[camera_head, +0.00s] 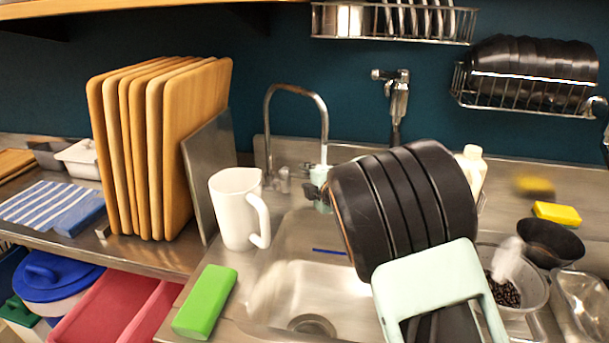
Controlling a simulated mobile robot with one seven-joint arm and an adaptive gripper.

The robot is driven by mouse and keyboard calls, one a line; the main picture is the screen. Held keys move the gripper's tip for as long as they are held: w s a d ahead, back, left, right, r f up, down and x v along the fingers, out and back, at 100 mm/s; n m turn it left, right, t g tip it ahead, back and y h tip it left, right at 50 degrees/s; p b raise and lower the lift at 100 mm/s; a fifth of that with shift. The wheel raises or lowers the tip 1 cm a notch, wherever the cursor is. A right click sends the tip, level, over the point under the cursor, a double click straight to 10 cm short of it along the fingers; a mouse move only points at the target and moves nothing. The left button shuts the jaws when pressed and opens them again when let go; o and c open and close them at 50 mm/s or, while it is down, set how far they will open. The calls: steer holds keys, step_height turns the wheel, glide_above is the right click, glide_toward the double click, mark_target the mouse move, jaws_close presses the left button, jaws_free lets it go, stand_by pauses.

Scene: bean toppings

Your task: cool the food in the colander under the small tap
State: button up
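A thin curved tap (297,92) rises behind the sink, its spout pointing down. My gripper (318,190) seems to be the small black and mint part by the spout's end. My arm covers most of it, and its fingers are too small to read. A pale round container (540,292) with dark beans (506,294) in it stands on the right of the sink. It may be the colander, but I cannot see holes. A blurred whitish shape (508,260) covers part of it. The sink (318,282) shows its drain and is partly hidden by my arm.
A white jug (237,205) and a green block (205,302) stand left of the sink. Wooden boards (170,140) stand further left. A yellow sponge (557,213), a dark bowl (550,240) and a clear container (585,298) are at the right. A wall tap (397,100) hangs behind.

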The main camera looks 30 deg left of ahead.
steer(key=shift+x, duration=1.35)
jaws_close()
